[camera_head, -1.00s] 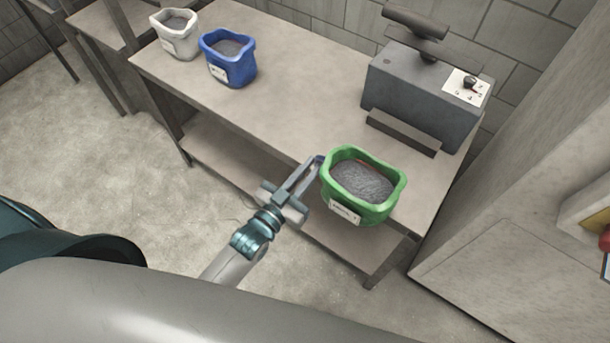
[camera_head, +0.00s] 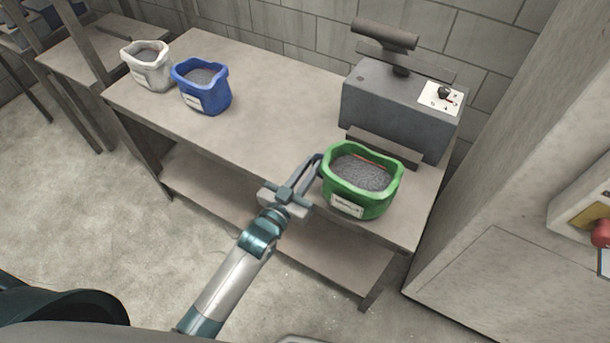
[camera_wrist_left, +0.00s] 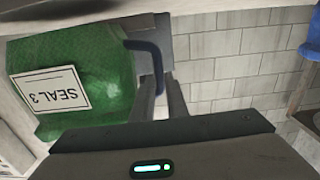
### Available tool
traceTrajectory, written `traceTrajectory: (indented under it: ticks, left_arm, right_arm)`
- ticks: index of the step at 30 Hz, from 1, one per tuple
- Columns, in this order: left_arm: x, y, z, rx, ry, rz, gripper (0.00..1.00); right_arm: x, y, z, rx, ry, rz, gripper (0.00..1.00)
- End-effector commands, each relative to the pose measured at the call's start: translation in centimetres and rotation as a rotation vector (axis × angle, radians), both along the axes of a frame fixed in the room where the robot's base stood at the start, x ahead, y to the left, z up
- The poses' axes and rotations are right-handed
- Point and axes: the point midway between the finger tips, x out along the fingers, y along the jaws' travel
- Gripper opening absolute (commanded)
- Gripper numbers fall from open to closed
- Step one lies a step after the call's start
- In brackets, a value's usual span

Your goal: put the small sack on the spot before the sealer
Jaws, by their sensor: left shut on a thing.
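The green open-topped sack (camera_head: 362,180), filled with grey grains, is at the right end of the bench, just in front of the grey sealer (camera_head: 398,105). The spot before the sealer is not visible. My right gripper is out of view.
A blue sack (camera_head: 203,86) and a white sack (camera_head: 147,66) stand at the bench's left end. The bench top (camera_head: 250,120) between them and the green sack is clear. A pale cabinet (camera_head: 500,255) stands close on the right. A block wall is behind.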

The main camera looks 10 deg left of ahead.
Motion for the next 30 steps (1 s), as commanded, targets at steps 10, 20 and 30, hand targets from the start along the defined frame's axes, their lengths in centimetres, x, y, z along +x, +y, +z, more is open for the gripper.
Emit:
traceTrajectory:
  ticks: [10, 20, 30]
  left_arm:
    - [3.0, -0.9, 0.1, -0.005, -0.007, 0.0, 0.0]
    - [5.6, -1.8, 0.1, -0.005, -0.007, 0.0, 0.0]
    - [8.3, -2.7, 0.0, -0.005, -0.007, -0.001, 0.0]
  right_arm:
    - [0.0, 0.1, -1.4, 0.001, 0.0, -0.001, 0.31]
    - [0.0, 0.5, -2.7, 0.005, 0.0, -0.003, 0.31]
    - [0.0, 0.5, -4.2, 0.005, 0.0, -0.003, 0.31]
